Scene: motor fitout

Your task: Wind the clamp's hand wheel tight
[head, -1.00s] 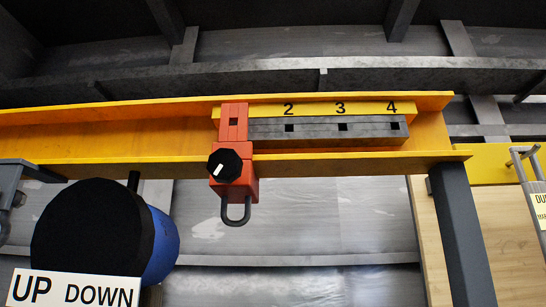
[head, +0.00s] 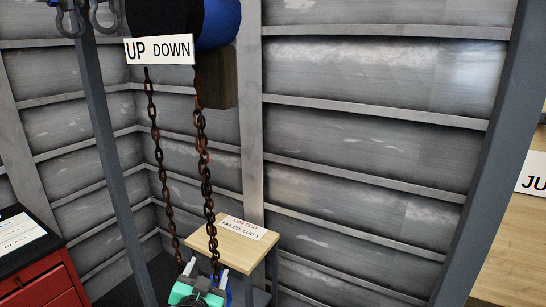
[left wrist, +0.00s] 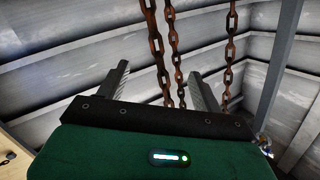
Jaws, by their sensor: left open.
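The clamp and its hand wheel are not in view now. My left gripper (head: 206,268) is at the bottom of the head view, with a green body and two grey fingers. It is open, with the fingers well apart. In the left wrist view its fingers (left wrist: 158,80) stand apart, with rusty chains showing between and beyond them. I cannot tell whether a finger touches a chain. My right gripper is not in view.
Rusty chains (head: 202,150) hang below an "UP DOWN" sign (head: 160,50) on the blue and black hoist (head: 218,22). A small wooden stand (head: 204,246) carries a "failed lug 1" card (head: 241,228). A red cabinet (head: 45,285) is lower left. Grey posts (head: 105,150) stand nearby.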

